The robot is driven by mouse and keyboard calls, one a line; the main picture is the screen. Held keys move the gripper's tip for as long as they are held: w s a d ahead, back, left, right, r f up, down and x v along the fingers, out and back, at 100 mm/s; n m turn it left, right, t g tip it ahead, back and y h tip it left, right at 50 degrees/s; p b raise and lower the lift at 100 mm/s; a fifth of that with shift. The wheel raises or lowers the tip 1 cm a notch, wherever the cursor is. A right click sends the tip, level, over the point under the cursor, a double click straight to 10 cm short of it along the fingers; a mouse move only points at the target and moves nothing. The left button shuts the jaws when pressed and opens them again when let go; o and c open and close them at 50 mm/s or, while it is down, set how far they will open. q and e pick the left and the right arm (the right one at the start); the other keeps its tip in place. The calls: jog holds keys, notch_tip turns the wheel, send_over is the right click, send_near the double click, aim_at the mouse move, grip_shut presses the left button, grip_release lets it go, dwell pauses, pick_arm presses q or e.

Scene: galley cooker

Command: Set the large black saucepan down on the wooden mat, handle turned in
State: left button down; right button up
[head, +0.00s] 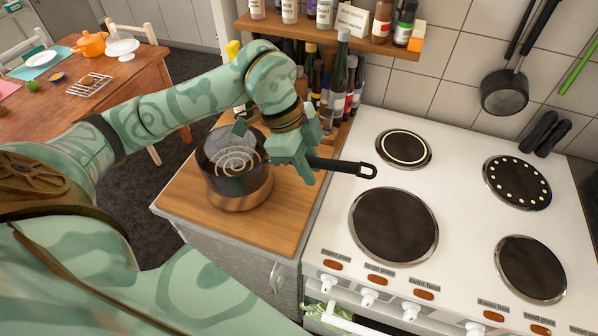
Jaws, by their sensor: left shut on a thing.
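The large black saucepan (222,180) is over the wooden top left of the cooker, looking upright. Its lower side looks coppery, and pale rings show inside it. Its black handle (341,166) points right, and its looped end reaches over the cooker's left edge. My left gripper (306,170) is shut on the handle near the pan. I cannot tell whether the pan's base touches the wood. The wooden surface (283,222) shows bare in front and to the right of the pan; I cannot make out a separate mat. My right gripper is not in view.
The white cooker (459,183) has several dark hotplates, all empty. Bottles (337,80) stand behind the wooden top, under a spice shelf (330,36). A small pan (504,92) hangs on the tiled wall. A dining table (131,84) stands at the back left.

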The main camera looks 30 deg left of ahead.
pick_arm(q)
jog(key=w+a+f, duration=0.2)
jog(key=a+f, duration=0.1)
jog(key=f, duration=0.5)
jog(key=shift+w+f+b, duration=0.2)
jog(key=shift+b, duration=0.15)
jog(key=shift+a, duration=0.1)
jog(key=c, duration=1.3)
grip_release()
jog(key=shift+o, duration=0.2)
